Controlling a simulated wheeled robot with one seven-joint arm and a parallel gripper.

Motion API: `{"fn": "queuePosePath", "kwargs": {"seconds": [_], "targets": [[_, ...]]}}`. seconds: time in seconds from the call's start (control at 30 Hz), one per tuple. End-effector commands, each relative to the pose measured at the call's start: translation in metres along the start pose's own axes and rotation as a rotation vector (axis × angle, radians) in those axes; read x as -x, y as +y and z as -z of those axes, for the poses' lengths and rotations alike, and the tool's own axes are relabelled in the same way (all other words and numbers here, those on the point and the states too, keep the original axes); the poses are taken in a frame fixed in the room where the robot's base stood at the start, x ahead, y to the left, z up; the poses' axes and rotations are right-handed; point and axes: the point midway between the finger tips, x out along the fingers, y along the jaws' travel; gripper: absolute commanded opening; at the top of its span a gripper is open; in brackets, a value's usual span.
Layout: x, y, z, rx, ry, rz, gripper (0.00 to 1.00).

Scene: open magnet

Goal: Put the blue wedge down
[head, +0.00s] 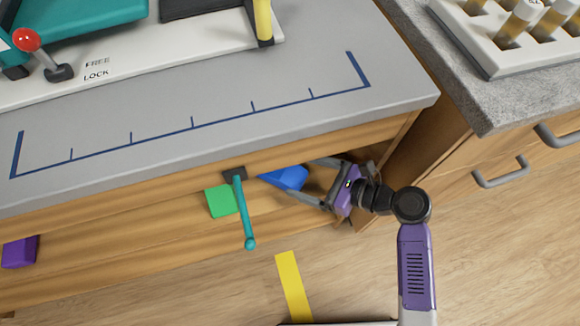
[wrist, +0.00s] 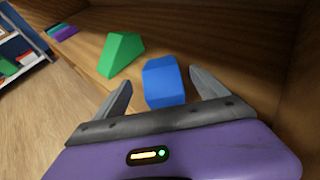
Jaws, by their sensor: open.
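The blue wedge (head: 287,178) rests on the wooden shelf under the grey counter in the head view. It also shows in the wrist view (wrist: 163,82), between the two fingers and just ahead of my gripper. My gripper (head: 309,181) is open, with a finger on either side of the wedge; in the wrist view its fingertips (wrist: 160,78) stand apart from the wedge with gaps on both sides.
A green wedge (head: 221,201) lies left of the blue one, also in the wrist view (wrist: 121,54). A teal lever (head: 243,215) hangs in front between them. A purple block (head: 20,252) sits far left. Wooden walls enclose the shelf's right end. A yellow strip (head: 293,285) marks the floor.

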Motion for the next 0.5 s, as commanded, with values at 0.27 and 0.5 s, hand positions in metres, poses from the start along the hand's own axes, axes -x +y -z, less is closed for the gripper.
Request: {"fn": "queuePosePath", "kwargs": {"seconds": [0.27,0.5], "targets": [[0.041,-0.001,-0.001,0.0,0.0,0.002,0.83],[0.047,0.0,0.0,0.001,-0.001,-0.001,0.83]]}}
